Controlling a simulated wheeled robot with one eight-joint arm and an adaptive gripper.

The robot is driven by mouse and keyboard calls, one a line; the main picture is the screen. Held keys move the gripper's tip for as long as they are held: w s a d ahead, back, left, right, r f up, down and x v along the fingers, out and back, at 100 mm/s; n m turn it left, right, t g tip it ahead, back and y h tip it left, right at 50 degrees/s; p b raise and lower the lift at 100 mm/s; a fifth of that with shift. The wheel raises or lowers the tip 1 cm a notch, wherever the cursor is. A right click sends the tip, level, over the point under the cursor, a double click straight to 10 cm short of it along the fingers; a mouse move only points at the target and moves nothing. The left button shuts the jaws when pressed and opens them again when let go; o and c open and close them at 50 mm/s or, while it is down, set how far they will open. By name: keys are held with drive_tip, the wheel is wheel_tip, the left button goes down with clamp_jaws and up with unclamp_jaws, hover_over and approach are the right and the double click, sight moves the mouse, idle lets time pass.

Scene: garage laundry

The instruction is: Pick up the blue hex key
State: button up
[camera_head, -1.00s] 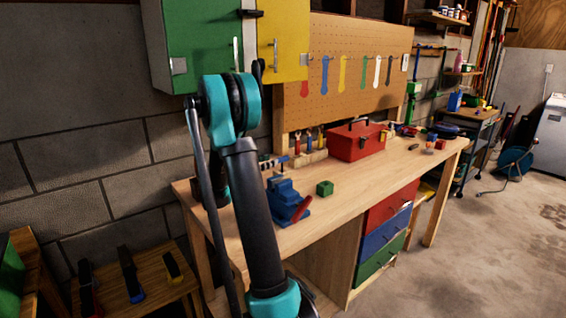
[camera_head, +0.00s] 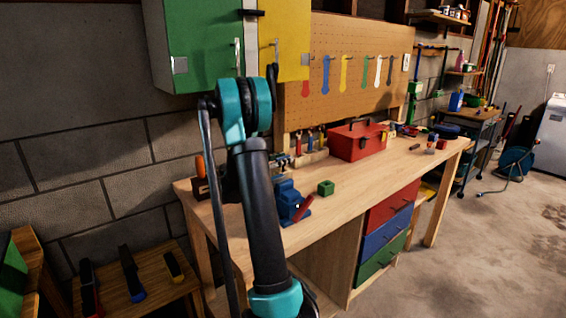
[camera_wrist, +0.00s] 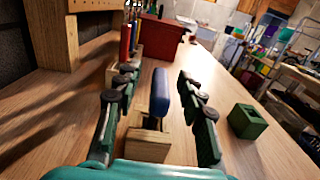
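A blue upright handle-like piece (camera_wrist: 161,92), which looks like the blue hex key, stands in a small wooden block (camera_wrist: 148,146) on the workbench in the wrist view. Its lower end is hidden in or behind the block. My gripper (camera_wrist: 150,88) is open, with one dark finger to the left of the blue piece and one to the right. Both fingers look apart from it, and nothing is held. In the head view, my own arm covers most of this spot, and I cannot make out the hex key there.
A green cube (camera_wrist: 247,121) sits right of my gripper; it also shows in the head view (camera_head: 325,188). A blue vise (camera_head: 287,196) is on the bench's front side. A red toolbox (camera_head: 357,143) and a rack of upright tools (camera_head: 310,152) stand farther along.

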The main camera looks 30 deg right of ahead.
clamp_jaws()
drive_tip(key=shift+r, duration=0.15)
wheel_tip(320, 180, up, 16)
idle(1.5)
